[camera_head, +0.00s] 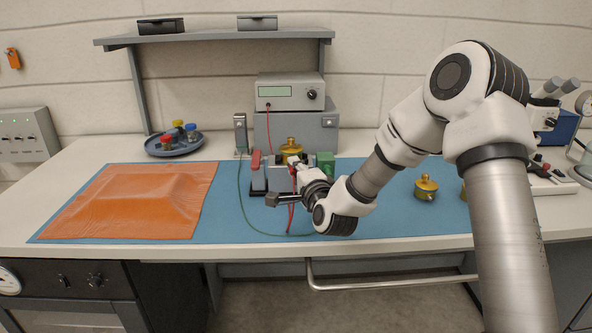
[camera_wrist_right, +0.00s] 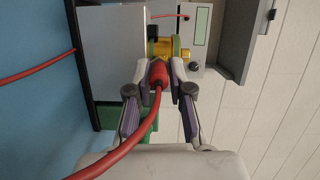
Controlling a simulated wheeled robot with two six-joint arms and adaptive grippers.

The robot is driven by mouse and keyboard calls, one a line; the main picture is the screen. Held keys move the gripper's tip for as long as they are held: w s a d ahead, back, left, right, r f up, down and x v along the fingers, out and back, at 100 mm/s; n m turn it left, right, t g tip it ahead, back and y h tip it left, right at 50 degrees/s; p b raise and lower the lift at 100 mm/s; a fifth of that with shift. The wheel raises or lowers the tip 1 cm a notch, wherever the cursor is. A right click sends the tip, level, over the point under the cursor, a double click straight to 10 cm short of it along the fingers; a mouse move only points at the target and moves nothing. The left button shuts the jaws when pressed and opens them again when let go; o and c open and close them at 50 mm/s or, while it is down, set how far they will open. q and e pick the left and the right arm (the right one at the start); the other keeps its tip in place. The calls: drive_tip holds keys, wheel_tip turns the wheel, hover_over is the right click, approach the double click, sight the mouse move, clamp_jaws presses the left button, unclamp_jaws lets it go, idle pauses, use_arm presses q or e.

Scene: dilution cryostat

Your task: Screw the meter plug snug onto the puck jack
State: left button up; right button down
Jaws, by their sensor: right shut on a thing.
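A brass-coloured puck (camera_head: 291,147) sits in a holder in front of the grey box, and it also shows in the right wrist view (camera_wrist_right: 155,48). My right gripper (camera_wrist_right: 160,72) is shut on the red meter plug (camera_wrist_right: 158,74), whose red cable runs back toward the camera. The plug points at the puck's side and its front end is close to the puck; I cannot tell whether it touches or sits on the jack. In the head view my right gripper (camera_head: 300,176) is in front of the holder and the plug is mostly hidden. My left gripper is not in view.
The meter (camera_head: 290,92) stands on a grey box (camera_head: 318,133). A green block (camera_head: 325,163) and a red handle (camera_head: 256,160) flank the holder. Another brass puck (camera_head: 426,190) stands right on the blue mat (camera_head: 390,212). An orange cloth (camera_head: 135,200) and a dish (camera_head: 160,148) lie left.

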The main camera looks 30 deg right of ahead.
drive_tip(key=m+b, duration=0.2)
drive_tip(key=b, duration=0.1)
drive_tip(key=m+t+b, duration=0.1)
drive_tip(key=m+b, duration=0.1)
drive_tip(key=b, duration=0.2)
drive_tip(key=shift+w+d+r+m+t+h, duration=0.1)
drive_tip(key=shift+r+m+t+h, duration=0.05)
drive_tip(key=shift+m+t+h, duration=0.2)
idle(0.5)
drive_tip(key=shift+f+m+t+h+b, duration=0.15)
drive_tip(key=shift+m+h+b, duration=0.2)
drive_tip(key=shift+m+b, duration=1)
drive_tip(key=shift+f+m+t+h+b, duration=0.1)
drive_tip(key=shift+m+h+b, duration=0.2)
drive_tip(key=shift+m+b, duration=1)
drive_tip(key=shift+b, duration=1.05)
drive_tip(key=shift+r, duration=0.1)
